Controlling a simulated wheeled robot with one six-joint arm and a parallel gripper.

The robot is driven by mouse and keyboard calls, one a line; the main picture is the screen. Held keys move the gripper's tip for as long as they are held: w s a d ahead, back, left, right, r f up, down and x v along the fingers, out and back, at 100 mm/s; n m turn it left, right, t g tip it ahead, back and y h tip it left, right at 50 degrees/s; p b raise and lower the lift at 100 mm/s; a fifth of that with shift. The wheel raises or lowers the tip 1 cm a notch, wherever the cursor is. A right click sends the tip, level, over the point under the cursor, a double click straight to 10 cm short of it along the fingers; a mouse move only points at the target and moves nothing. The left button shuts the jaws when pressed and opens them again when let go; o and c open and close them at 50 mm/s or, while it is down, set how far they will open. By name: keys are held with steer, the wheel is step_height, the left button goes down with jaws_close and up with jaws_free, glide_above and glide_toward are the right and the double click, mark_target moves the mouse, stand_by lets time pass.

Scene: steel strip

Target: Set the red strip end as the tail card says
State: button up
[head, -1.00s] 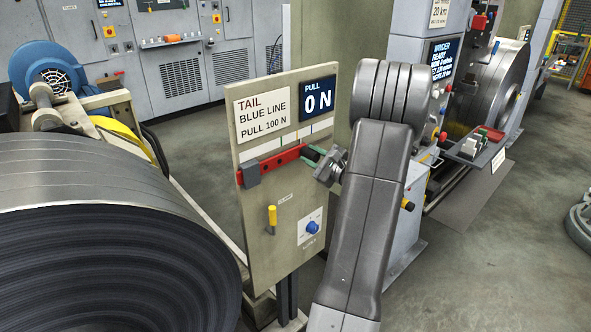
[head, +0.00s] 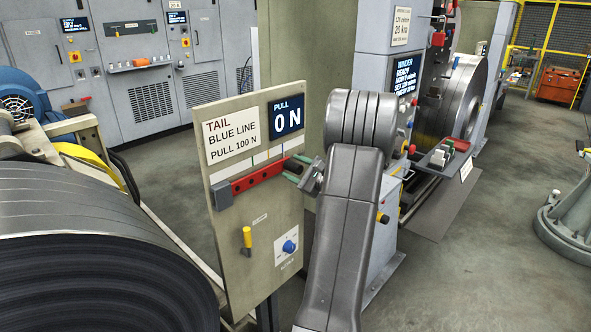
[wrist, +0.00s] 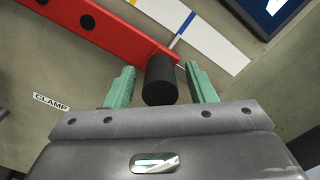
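The red strip (head: 258,178) lies across a beige panel (head: 225,265), from a grey block (head: 221,195) to my gripper. In the wrist view the red strip (wrist: 105,25) has dark holes and a black knob (wrist: 160,80) at its end. That end is close to the blue line (wrist: 184,27) on a white scale. My gripper (wrist: 160,84) is open, its green fingers on both sides of the knob with gaps showing. The tail card (head: 232,138) reads BLUE LINE, PULL 100 N. The pull display (head: 286,116) reads 0 N.
The panel also carries a yellow lever (head: 247,236) and a blue knob (head: 289,246) on a white dial plate. A large steel coil (head: 95,240) is at the left. A winder (head: 403,80) stands behind my arm. Open floor lies at the right.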

steer(key=b+v, duration=0.2)
steer(key=v, duration=1.1)
steer(key=shift+s+d+b, duration=0.25)
steer(key=shift+d+b, duration=0.05)
steer(key=shift+b, duration=0.05)
steer(key=shift+w+a, duration=0.1)
steer(key=p+x, duration=0.2)
steer(key=x, duration=1.1)
steer(key=shift+w+a+p, duration=0.1)
steer(key=shift+a+p, duration=0.05)
steer(key=shift+p, duration=0.2)
steer(key=shift+a, duration=0.2)
steer(key=shift+s+a, duration=0.1)
steer(key=shift+s, duration=0.15)
